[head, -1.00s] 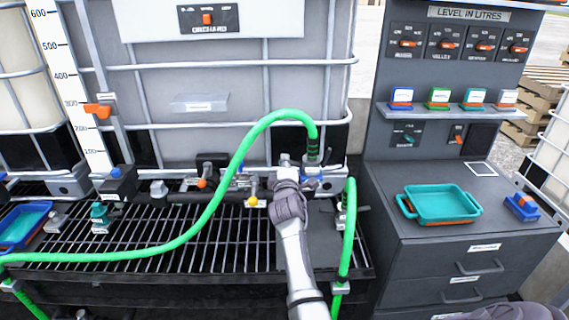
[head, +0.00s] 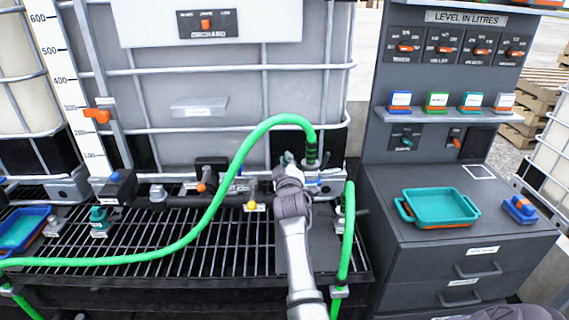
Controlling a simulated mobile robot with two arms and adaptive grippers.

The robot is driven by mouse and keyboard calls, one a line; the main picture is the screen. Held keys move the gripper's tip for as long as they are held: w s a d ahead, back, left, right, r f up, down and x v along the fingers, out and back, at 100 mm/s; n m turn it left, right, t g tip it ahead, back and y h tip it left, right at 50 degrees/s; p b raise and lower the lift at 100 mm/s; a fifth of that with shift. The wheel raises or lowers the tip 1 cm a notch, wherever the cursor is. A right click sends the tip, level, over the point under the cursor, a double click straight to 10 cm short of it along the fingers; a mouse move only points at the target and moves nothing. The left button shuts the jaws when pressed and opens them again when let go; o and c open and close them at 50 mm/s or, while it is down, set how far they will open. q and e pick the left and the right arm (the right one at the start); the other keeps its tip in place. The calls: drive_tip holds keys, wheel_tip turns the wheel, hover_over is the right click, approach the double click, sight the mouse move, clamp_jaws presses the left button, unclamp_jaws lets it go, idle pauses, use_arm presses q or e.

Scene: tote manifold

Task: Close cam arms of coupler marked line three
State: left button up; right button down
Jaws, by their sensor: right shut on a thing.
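A green hose (head: 240,160) arches over the grating and drops to a coupler (head: 312,166) at the front of the large grey tank. My right gripper (head: 287,162) is at the left side of this coupler, shut on a small part there, which looks like a cam arm. The gripper and wrist hide most of that part, and the cam arms' exact position cannot be told. No line number can be read on the coupler. My left gripper is not in view.
A manifold pipe (head: 185,196) with an orange-knobbed and a yellow-knobbed valve runs left of my wrist. A second green hose (head: 348,225) stands close on the right. A teal tray (head: 440,207) sits on the grey cabinet (head: 465,240). The grating (head: 150,232) is mostly clear.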

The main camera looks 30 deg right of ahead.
drive_tip(key=m, duration=0.2)
drive_tip(key=d+r+m+p, duration=0.1)
drive_tip(key=m, duration=0.1)
drive_tip(key=shift+s+d, duration=0.1)
drive_tip(key=shift+s, duration=0.25)
drive_tip(key=shift+s+d+r+m, duration=0.1)
drive_tip(key=shift+s+d+m, duration=0.15)
drive_tip(key=shift+m, duration=0.75)
drive_tip(key=shift+d, duration=0.1)
drive_tip(key=c, duration=1.2)
unclamp_jaws()
drive_tip(key=shift+w, duration=0.1)
